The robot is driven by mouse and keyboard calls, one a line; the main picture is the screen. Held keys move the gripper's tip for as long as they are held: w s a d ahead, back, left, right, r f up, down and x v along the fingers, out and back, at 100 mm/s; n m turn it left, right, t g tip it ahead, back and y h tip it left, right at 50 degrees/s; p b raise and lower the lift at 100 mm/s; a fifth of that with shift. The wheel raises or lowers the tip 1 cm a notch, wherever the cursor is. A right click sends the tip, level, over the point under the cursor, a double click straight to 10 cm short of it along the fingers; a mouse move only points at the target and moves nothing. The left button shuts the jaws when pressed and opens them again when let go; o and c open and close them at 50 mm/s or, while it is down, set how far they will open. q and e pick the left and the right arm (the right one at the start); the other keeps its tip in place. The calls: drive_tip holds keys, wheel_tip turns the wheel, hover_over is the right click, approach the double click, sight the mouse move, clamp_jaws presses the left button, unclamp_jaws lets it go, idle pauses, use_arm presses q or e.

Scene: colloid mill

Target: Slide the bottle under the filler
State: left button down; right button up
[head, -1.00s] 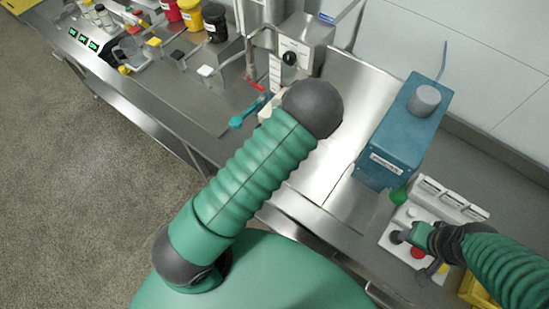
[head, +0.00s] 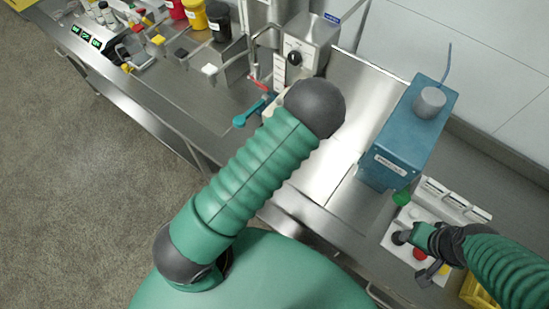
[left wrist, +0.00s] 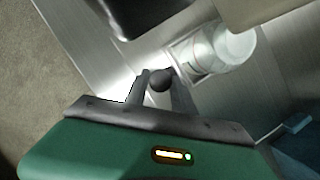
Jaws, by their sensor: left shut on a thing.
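In the left wrist view my left gripper (left wrist: 160,82) has its two fingers shut on a small dark round knob (left wrist: 161,80). A clear bottle with a whitish top (left wrist: 216,52) lies just beyond the right finger on the steel surface; I cannot tell whether it touches the knob's part. In the head view my left arm hides the left gripper, the knob and the bottle. I cannot tell for sure which machine is the filler. My right gripper (head: 407,238) is over the white control box (head: 412,216) at the right; its jaw opening is unclear.
A blue box machine (head: 408,135) stands right of the bare steel plate. A grey unit with a black knob (head: 295,58) is behind my left arm, with a turquoise handle (head: 250,112) beside it. Red, yellow and black containers (head: 218,22) stand at the back left.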

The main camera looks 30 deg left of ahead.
use_arm(q)
drive_tip(key=shift+a, duration=0.15)
idle(0.7)
drive_tip(key=a, duration=0.3)
drive_tip(key=shift+w+a, duration=0.15)
drive_tip(key=shift+a, duration=0.55)
drive_tip(key=c, duration=1.3)
unclamp_jaws()
drive_tip(key=shift+c, duration=0.2)
drive_tip(key=shift+r, duration=0.1)
